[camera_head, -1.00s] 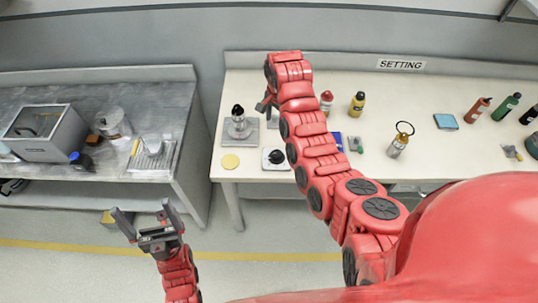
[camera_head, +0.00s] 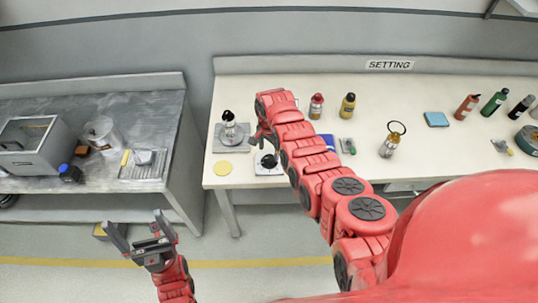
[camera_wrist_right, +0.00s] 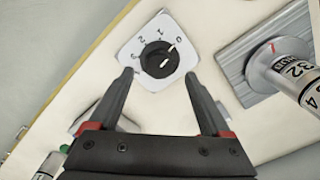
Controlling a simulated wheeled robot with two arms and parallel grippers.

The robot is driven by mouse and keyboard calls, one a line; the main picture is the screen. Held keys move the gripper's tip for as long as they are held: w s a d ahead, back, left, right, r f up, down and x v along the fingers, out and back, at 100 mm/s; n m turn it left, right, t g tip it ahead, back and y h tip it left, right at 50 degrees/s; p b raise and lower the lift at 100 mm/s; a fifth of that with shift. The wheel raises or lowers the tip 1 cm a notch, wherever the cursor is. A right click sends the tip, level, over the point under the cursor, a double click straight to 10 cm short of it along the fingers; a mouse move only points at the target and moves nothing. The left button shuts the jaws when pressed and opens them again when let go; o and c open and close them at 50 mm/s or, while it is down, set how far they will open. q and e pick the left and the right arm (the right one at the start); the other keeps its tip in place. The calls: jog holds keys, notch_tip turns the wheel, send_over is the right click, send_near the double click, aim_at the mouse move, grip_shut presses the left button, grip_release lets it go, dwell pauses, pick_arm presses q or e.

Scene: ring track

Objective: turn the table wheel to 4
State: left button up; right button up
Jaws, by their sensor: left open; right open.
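The table wheel is a small black dial (camera_wrist_right: 158,58) on a white plate marked 0, 1, 2 and 3 in the right wrist view; no 4 is readable there. A white mark on the dial points toward the 0. In the head view the dial (camera_head: 268,160) is near the table's front left, partly hidden by my right arm. My right gripper (camera_wrist_right: 159,75) is open, its fingertips at either side of the dial's near edge; contact cannot be told. My left gripper (camera_head: 133,226) is open and empty, low in front of the grey bench.
Bottles (camera_head: 348,106) stand behind my right arm. A ringed bottle (camera_head: 390,143) stands to the right. The grey bench (camera_head: 165,110) is at left.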

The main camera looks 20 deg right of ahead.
aim_at(269, 157)
jog(key=shift+f, duration=0.4)
notch_tip(269, 157, down, 3)
jog(key=shift+s+r+b, duration=0.1)
jog(key=shift+b, duration=0.75)
jog(key=shift+f, duration=0.25)
jog(key=shift+c, duration=0.5)
grip_shut()
